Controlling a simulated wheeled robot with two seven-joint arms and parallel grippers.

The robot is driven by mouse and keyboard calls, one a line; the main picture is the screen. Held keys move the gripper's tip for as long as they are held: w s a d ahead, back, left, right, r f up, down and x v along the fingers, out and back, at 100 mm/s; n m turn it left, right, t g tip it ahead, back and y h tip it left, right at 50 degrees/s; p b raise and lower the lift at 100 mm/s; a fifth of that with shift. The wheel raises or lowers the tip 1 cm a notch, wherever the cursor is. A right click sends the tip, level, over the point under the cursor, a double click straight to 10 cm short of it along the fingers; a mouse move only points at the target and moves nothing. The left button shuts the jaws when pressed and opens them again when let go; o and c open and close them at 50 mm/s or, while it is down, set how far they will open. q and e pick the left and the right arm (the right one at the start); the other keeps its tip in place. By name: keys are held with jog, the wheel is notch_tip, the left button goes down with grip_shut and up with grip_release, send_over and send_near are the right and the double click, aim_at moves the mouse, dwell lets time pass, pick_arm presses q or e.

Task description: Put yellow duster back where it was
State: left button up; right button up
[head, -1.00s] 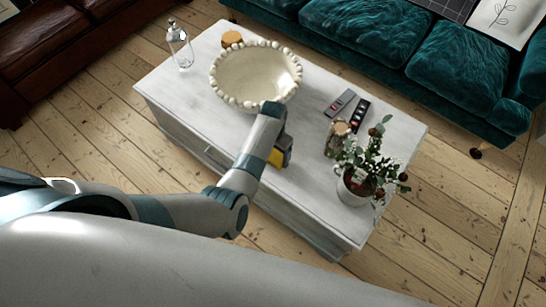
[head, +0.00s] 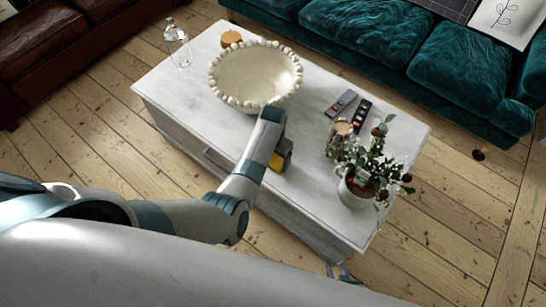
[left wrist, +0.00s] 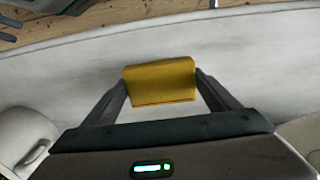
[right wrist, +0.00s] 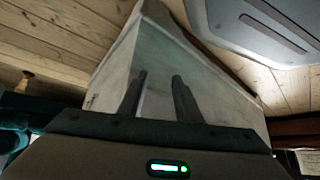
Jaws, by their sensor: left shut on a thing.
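The yellow duster (left wrist: 160,82) is between the two fingers of my left gripper (left wrist: 160,88), which is shut on it. In the head view the duster (head: 276,161) shows as a small yellow patch beside my left forearm, over the front part of the white table (head: 310,150). My arm hides most of the left gripper there, and I cannot tell whether the duster touches the tabletop. My right gripper (head: 341,271) is low by the table's near right corner. In the right wrist view its fingers (right wrist: 158,76) are apart with nothing between them, facing the table's side.
A cream beaded bowl (head: 257,75), a glass bottle (head: 178,45), an orange-brown round item (head: 231,39), two remotes (head: 361,116), a jar (head: 340,135) and a potted plant (head: 358,188) stand on the table. A teal sofa (head: 400,55) is behind.

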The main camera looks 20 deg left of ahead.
aim_at(273, 158)
pick_arm(q)
jog(key=o, duration=1)
pick_arm(e)
jog(key=shift+w+r, duration=0.15)
jog(key=shift+w, duration=0.05)
pick_arm(q)
notch_tip(273, 158, up, 12)
jog(key=shift+r+p, duration=0.15)
jog(key=shift+p, duration=0.45)
pick_arm(e)
jog(key=shift+g, duration=0.5)
jog(key=s, duration=0.1)
jog(key=s+d+f, duration=0.1)
jog(key=s+f, duration=0.1)
jog(key=shift+s+d, duration=0.35)
jog(key=shift+a, duration=0.1)
